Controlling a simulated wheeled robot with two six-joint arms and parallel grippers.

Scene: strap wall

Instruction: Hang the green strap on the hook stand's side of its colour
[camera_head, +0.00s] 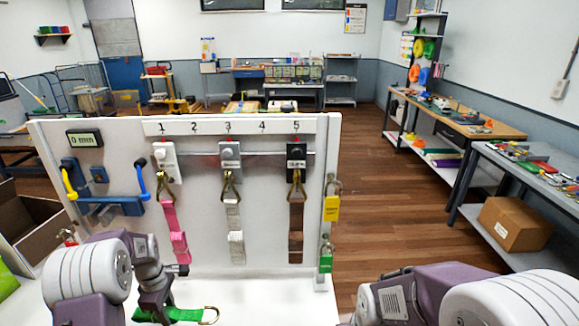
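The green strap (183,313) lies at the bottom of the view on the white surface, with a brass-coloured metal hook (211,318) at its right end. My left gripper (154,314) points down over the left part of the strap. Its fingertips are too small and dark to show whether they are closed on the strap. My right arm comes in at the bottom right, and its gripper is outside the picture.
A white panel (265,215) numbered 1 to 5 stands in front, with pink (173,225), grey (234,235) and brown (296,235) straps hanging on it. A yellow padlock (331,208) and a green padlock (326,262) hang at its right edge. An open box (35,235) stands left.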

